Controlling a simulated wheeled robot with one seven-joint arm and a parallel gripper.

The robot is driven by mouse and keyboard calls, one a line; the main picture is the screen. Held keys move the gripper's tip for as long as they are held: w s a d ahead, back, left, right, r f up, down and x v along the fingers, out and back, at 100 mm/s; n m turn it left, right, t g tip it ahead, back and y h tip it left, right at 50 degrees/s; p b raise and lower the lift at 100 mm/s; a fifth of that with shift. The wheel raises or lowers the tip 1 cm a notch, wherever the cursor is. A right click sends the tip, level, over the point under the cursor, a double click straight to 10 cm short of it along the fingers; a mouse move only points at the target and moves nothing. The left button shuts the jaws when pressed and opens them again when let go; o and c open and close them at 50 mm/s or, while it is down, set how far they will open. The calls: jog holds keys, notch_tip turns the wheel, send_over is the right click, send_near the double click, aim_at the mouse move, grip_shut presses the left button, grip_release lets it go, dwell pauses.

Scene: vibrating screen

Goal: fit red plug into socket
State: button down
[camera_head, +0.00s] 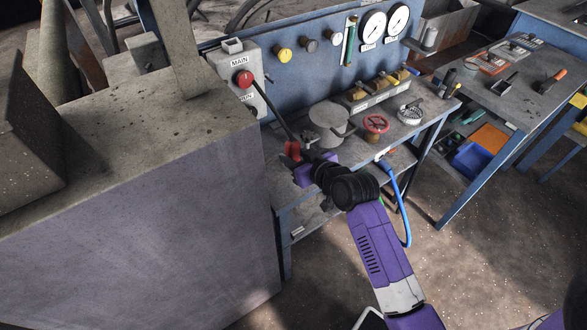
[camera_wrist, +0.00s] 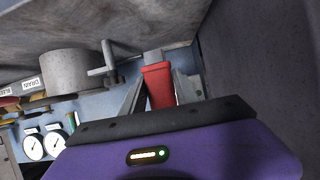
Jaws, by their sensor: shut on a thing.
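The red plug (camera_wrist: 159,86) is between the two fingers of my gripper (camera_wrist: 160,92) in the wrist view, and the gripper is shut on it. A pale grey piece (camera_wrist: 152,56) shows just beyond the plug; I cannot tell whether it belongs to the plug or lies behind it. In the head view the red plug (camera_head: 292,150) shows at the tip of my gripper (camera_head: 298,160), by the left front of the bench. I cannot make out the socket for certain in either view.
A large grey block (camera_head: 140,200) stands close to the left of my gripper. The bench holds a grey cylinder with a crank (camera_head: 328,124) and a red handwheel (camera_head: 376,124). A control box (camera_head: 236,66) with a red knob is behind. A blue cable (camera_head: 400,200) hangs at the right.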

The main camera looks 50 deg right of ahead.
jog(key=shift+f, duration=2.95)
jog(key=shift+f, duration=0.15)
jog(key=c, duration=0.9)
grip_release()
